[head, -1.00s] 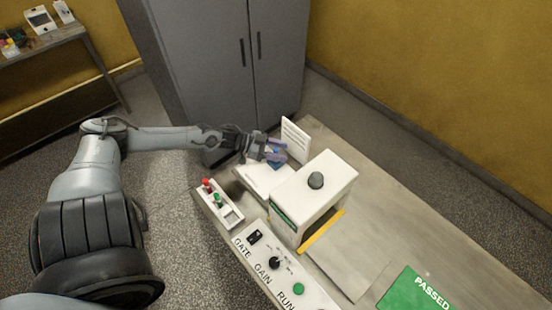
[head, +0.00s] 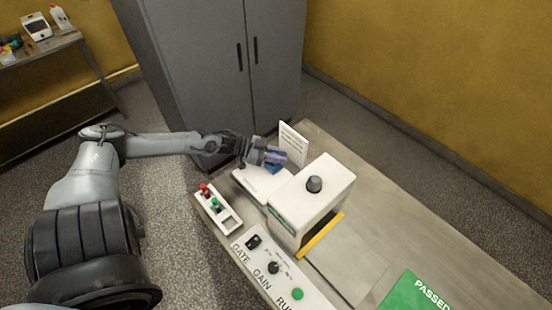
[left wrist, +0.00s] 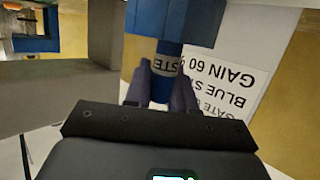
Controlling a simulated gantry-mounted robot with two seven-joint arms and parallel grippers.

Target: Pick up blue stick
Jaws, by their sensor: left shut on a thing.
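The blue stick (head: 273,169) is at the white platform beside the detector housing, partly covered by my left gripper (head: 275,157). In the left wrist view the blue stick (left wrist: 166,48) has a wider blue part at the top and a pale label band with dark letters. My left gripper's dark fingers (left wrist: 162,80) are on either side of the label band and shut on the stick. Whether the stick still touches the platform cannot be told. My right gripper is in neither view.
A white placard (head: 294,143) with printed lines stands just behind the gripper. The white housing (head: 322,190) with a grey dome is close on the right. A box with red and green buttons (head: 228,219) and a control panel (head: 284,274) lie in front. A grey cabinet (head: 215,70) stands behind.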

